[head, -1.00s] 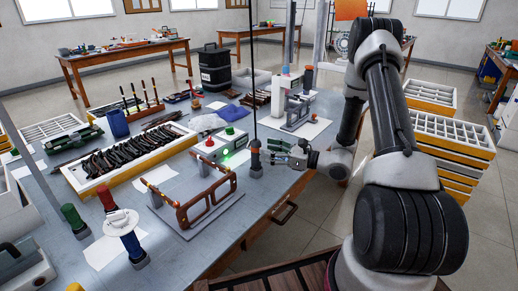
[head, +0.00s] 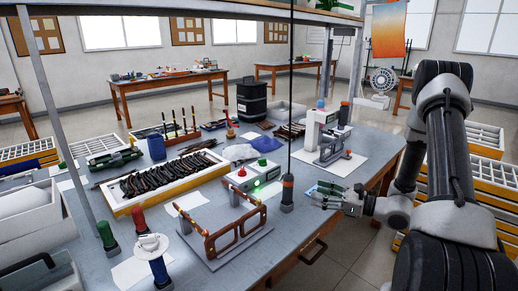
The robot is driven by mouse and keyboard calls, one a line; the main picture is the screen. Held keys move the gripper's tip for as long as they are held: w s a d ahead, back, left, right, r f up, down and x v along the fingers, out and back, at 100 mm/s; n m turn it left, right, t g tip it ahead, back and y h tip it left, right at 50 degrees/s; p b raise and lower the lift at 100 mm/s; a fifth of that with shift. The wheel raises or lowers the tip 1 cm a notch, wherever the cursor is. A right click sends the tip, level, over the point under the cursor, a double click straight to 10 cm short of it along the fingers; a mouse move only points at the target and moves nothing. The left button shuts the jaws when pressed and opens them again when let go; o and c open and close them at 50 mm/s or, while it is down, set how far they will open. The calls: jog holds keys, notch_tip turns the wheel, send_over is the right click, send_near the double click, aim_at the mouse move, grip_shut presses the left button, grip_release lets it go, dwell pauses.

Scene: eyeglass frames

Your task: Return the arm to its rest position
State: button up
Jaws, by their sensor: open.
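My arm (head: 450,170) stands folded at the right side of the head view. My gripper (head: 318,195) reaches left from it, over the right edge of the grey workbench (head: 230,275). Its fingers are apart and nothing shows between them. A brown eyeglass frame (head: 236,232) stands on a grey plate at the front of the bench, left of the gripper.
A tray of dark frames (head: 170,178) lies further left. Drawer cabinets (head: 480,190) stand behind my arm. Open floor shows below the bench's right edge.

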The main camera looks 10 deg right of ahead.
jog(key=s+a+f+n+g+y, duration=0.1)
jog(key=s+n+g, duration=0.1)
jog(key=s+g, duration=0.15)
jog(key=s+a+f+n+g, duration=0.1)
jog(key=s+f+n+g, duration=0.1)
jog(key=s, duration=0.3)
jog(key=s+d+r+n+g+h, duration=0.25)
jog(key=s+n+g, duration=0.2)
jog(key=s, duration=0.25)
jog(key=s+d+r+n+g+h, duration=0.1)
jog(key=s+r+n+g+h, duration=0.25)
jog(key=s+n, duration=0.2)
jog(key=s+d+r+n+t+h, duration=0.2)
jog(key=r+n+t+h, duration=0.1)
jog(key=r, duration=0.7)
jog(key=s+d+r+n+t+h, duration=0.2)
jog(key=s+r+n+t+h, duration=0.1)
jog(key=r+n, duration=0.5)
notch_tip(320, 180, up, 3)
jog(key=t+h, duration=0.1)
jog(key=h, duration=0.1)
jog(key=shift+n+h, duration=0.3)
jog(key=shift+h, duration=0.1)
